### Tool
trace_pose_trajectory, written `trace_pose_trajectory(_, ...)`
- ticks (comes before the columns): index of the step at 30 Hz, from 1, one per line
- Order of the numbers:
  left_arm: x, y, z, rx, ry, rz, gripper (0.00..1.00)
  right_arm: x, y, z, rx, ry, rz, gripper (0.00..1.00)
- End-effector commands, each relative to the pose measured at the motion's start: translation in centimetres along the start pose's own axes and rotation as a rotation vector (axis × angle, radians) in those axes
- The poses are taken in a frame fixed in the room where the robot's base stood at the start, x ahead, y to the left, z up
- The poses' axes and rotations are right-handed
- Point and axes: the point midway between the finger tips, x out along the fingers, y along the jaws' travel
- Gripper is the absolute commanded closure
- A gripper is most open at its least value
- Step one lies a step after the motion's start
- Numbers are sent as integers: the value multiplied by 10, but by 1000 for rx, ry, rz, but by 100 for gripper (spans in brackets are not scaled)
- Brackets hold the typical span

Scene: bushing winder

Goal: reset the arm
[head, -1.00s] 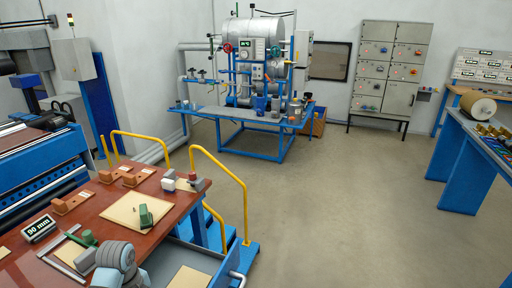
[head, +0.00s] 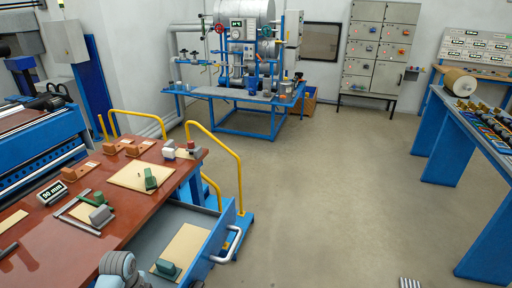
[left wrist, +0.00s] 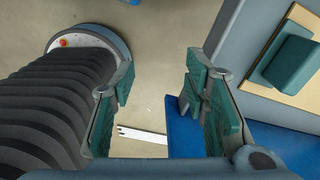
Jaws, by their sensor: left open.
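My left gripper (left wrist: 160,115) shows in the left wrist view with its two green-padded fingers wide apart and nothing between them. Below it lie the grey floor and a blue step edge. In the head view only a grey rounded joint of my left arm (head: 118,265) shows at the bottom edge, by the red-brown desk (head: 40,240); the fingers are not seen there. My right gripper is in neither view.
An open drawer (head: 215,240) holds a board and a green block (head: 167,269); the block also shows in the left wrist view (left wrist: 290,60). Yellow rails (head: 240,180) stand beside the desk. A blue bench (head: 440,140) stands right. The middle floor is clear.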

Motion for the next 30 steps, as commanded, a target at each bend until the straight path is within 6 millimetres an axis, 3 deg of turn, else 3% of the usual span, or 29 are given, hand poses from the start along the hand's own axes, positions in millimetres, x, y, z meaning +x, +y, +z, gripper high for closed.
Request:
trace_pose_trajectory(7,96,45,-3,-346,-22,-13,59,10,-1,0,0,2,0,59)
trace_pose_trajectory(11,162,95,-6,-604,-40,-29,59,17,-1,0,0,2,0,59)
trace_pose_trajectory(14,220,160,-11,-853,-54,-49,59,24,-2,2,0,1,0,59)
trace_pose_trajectory(15,243,194,-14,-967,-55,-59,59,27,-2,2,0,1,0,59)
trace_pose_trajectory(18,283,275,-25,-1227,-41,-87,59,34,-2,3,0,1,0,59)
trace_pose_trajectory(21,298,333,-36,-1403,-15,-101,59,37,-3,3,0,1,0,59)
trace_pose_trajectory(24,301,360,-43,-1490,5,-107,59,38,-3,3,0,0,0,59)
trace_pose_trajectory(30,300,363,-44,-1511,12,-111,59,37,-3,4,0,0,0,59)
